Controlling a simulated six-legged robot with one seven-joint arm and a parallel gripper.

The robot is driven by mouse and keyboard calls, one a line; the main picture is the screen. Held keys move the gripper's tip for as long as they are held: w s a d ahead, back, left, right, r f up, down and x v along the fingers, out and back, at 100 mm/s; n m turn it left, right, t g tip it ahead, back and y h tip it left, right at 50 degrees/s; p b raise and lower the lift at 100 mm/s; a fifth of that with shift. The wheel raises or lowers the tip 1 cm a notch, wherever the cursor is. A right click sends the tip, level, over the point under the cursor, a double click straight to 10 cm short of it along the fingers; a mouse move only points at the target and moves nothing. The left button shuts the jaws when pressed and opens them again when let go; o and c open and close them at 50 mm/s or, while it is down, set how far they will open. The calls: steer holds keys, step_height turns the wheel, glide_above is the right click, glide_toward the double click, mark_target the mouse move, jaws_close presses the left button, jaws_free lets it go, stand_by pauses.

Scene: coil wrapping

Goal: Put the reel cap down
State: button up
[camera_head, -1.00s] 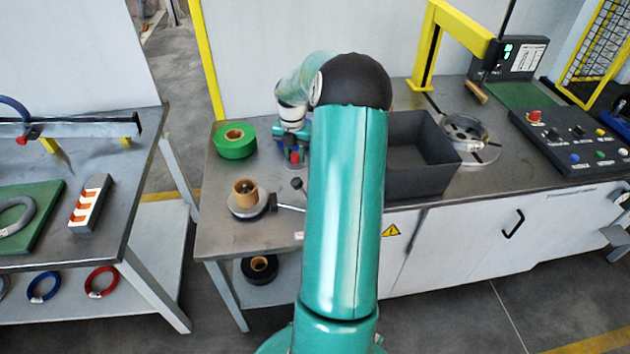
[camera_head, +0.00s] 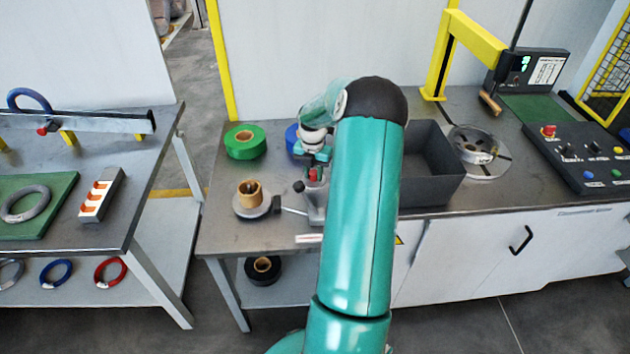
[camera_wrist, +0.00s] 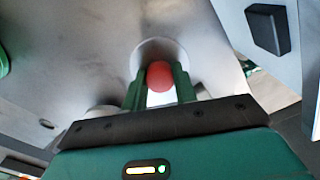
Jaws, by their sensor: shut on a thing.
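The reel cap shows in the wrist view as a pale grey disc (camera_wrist: 150,52) with a red knob (camera_wrist: 159,76). My gripper (camera_wrist: 159,84) is shut on the red knob, with one green finger on each side. My arm hides part of this spot, and I cannot tell whether the cap touches the bench.
A brown core on a round base (camera_head: 250,192) stands left of my gripper, with a lever (camera_head: 290,210) beside it. A green tape roll (camera_head: 245,142) and a partly hidden blue roll (camera_head: 292,140) lie behind. A dark bin (camera_head: 432,190) stands right. Bare bench lies at front left.

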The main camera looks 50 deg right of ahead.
mark_target(314, 181)
steer(key=shift+f, duration=1.75)
steer(key=shift+f, duration=0.1)
steer(key=o, duration=1.1)
